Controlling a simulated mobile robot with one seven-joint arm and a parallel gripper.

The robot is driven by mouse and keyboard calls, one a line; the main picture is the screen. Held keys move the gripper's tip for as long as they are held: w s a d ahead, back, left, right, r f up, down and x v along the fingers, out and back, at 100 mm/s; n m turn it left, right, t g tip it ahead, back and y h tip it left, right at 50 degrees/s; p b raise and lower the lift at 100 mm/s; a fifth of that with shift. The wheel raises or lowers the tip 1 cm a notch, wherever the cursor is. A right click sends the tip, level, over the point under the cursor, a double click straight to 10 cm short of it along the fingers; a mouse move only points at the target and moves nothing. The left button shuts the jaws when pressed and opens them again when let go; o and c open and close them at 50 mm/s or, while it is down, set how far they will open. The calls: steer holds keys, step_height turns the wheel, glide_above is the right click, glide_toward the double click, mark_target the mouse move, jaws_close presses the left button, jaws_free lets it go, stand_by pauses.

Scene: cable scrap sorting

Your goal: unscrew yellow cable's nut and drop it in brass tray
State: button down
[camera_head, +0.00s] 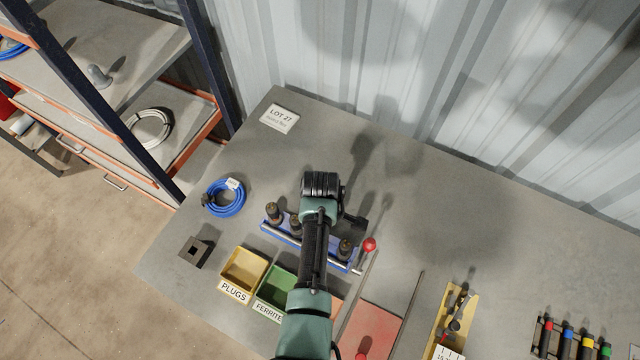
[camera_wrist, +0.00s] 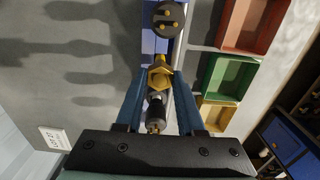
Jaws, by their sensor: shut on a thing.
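In the wrist view my gripper (camera_wrist: 158,74) has its two blue fingers closed on a brass-coloured hex nut (camera_wrist: 160,80). A dark connector body (camera_wrist: 155,108) lies in line with the nut, between the fingers. The nut is over the blue rack (camera_wrist: 148,40), which also shows in the head view (camera_head: 268,228) with several dark connectors standing in it. In the head view my arm hides the nut and fingertips. A red tray (camera_wrist: 250,48) shows beside the green and yellow trays; its label is not readable, so I cannot tell which tray is for brass.
A yellow PLUGS tray (camera_head: 233,290) and a green FERRITE tray (camera_head: 268,307) stand before the rack. A red-knobbed lever (camera_head: 370,244) is just right of it. A blue cable coil (camera_head: 225,198) and a dark block (camera_head: 195,252) lie left.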

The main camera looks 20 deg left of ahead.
steer(key=shift+c, duration=2.2)
jaws_free()
step_height(320, 180, up, 3)
steer(key=p, duration=0.3)
steer(key=shift+r, duration=0.1)
steer(key=shift+f+b, duration=1.05)
steer(key=shift+f, duration=0.55)
